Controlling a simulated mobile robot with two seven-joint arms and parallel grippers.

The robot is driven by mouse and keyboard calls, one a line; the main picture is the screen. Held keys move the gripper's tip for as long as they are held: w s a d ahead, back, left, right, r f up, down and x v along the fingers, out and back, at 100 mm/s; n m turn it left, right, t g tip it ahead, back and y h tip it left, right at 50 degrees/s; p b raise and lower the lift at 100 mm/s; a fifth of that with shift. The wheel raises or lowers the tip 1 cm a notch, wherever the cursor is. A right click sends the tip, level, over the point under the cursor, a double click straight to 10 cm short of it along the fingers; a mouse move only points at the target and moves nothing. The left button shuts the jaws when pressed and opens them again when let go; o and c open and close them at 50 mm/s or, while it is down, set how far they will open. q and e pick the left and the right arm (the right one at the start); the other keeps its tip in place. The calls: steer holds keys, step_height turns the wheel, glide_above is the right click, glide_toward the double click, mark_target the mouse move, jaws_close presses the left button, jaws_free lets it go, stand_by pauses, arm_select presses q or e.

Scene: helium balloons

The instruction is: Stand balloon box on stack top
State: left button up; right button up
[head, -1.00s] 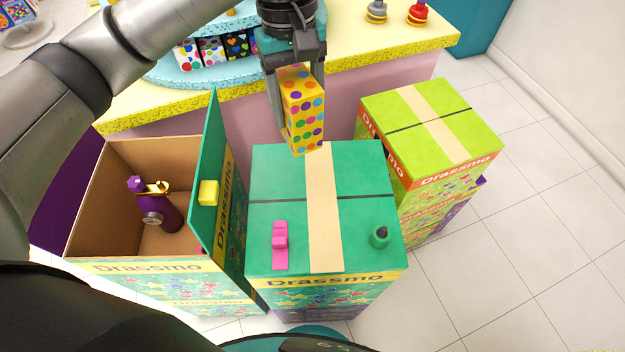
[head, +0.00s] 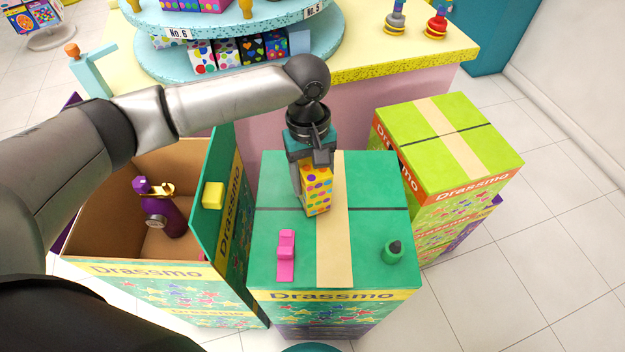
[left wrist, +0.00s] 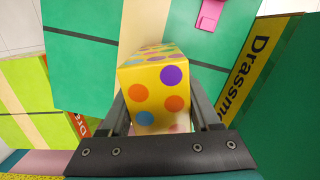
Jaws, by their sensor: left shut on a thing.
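The balloon box (head: 317,190) is yellow with colored dots. My left gripper (head: 311,178) is shut on it and holds it upright over the middle of the green stack top (head: 375,183). In the head view its lower end appears close to or at the lid; I cannot tell whether it touches. In the left wrist view the balloon box (left wrist: 155,90) sits between the two fingers, with the green lid (left wrist: 85,75) beyond it. My right gripper is not in view.
An open carton (head: 100,210) at left holds a purple canister (head: 163,215). A lime carton stack (head: 450,150) stands at right. A counter (head: 400,65) lies behind.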

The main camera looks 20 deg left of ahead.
arm_select(q)
steer(key=shift+f, duration=0.15)
steer(key=o, duration=1.5)
steer(key=shift+f, duration=0.1)
steer(key=shift+c, duration=0.2)
steer(key=r, duration=0.4)
steer(key=r+p, duration=0.1)
steer(key=r, duration=0.3)
steer(key=w+a+r+p, duration=0.1)
steer(key=r, duration=0.3)
steer(key=shift+w+r, duration=0.1)
steer(key=shift+r, duration=0.05)
steer(key=shift+d, duration=0.1)
